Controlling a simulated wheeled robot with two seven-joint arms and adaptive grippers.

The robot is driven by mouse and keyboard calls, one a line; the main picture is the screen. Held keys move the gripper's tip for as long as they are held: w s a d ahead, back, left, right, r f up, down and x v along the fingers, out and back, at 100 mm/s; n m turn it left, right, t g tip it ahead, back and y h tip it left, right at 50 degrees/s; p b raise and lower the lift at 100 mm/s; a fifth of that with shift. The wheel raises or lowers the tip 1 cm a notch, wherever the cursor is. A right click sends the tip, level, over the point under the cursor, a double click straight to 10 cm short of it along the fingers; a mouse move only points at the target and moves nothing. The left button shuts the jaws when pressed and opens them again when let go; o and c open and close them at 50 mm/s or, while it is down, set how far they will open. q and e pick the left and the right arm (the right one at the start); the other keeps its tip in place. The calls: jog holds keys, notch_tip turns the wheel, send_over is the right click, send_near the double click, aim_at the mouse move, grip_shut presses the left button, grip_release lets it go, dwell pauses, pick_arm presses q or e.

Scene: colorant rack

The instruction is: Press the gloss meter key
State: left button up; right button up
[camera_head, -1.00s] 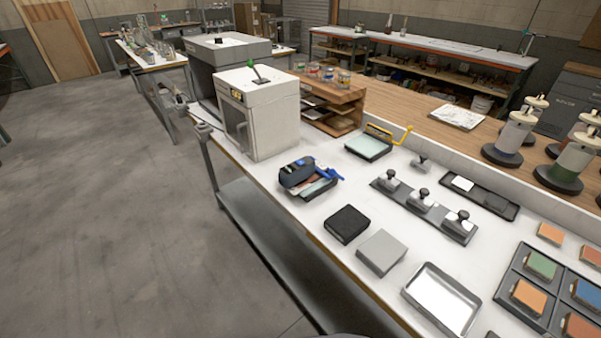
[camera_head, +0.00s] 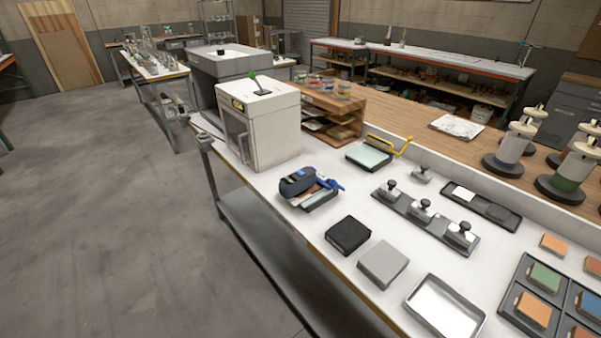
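No object in view is clearly labelled as the gloss meter, and no key can be made out. On the white bench lie a small black block (camera_head: 348,236) and a grey block (camera_head: 383,264) side by side. A flat device with a pale green top (camera_head: 369,156) and a yellow handle (camera_head: 396,147) sits behind the pouch. Neither of my grippers is in view.
An open pouch of tools (camera_head: 310,188), a strip of knobbed weights (camera_head: 424,214), an empty metal tray (camera_head: 445,308) and a rack of coloured tiles (camera_head: 566,290) occupy the bench. Dispensers (camera_head: 570,166) stand at right. The floor (camera_head: 110,230) at left is clear.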

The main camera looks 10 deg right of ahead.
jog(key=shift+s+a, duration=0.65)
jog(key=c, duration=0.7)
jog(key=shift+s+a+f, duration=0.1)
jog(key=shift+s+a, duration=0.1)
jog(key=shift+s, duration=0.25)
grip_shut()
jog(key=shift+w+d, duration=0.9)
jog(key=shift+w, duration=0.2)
